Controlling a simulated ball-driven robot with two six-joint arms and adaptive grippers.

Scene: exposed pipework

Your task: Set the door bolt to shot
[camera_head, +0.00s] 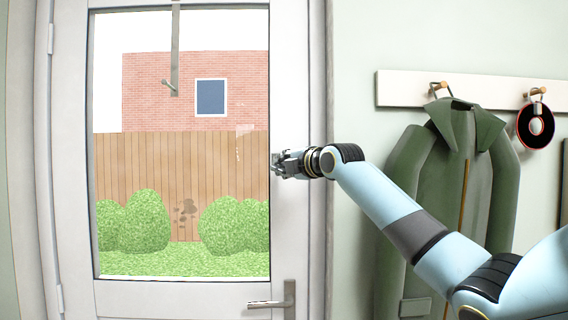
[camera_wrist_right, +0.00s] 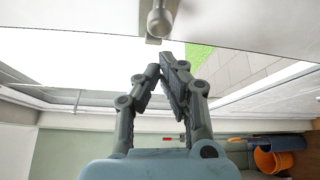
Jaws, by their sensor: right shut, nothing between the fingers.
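The white glazed door (camera_head: 75,160) fills the left of the head view. My right gripper (camera_head: 279,162) reaches in from the right to its right stile, fingers pointing left. In the wrist view its two fingers (camera_wrist_right: 162,75) lean together with the tips nearly meeting; it is shut and empty. Just ahead of the tips, a grey metal knob on a small plate (camera_wrist_right: 158,20), which looks like the door bolt, stands on the white door, apart from the fingers. I cannot tell how far the bolt is slid. My left gripper is not in view.
A lever handle (camera_head: 289,294) sits lower on the same stile. A grey strip with a hooked end (camera_head: 175,50) hangs before the glass. An orange bucket (camera_wrist_right: 270,158) stands low in the wrist view.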

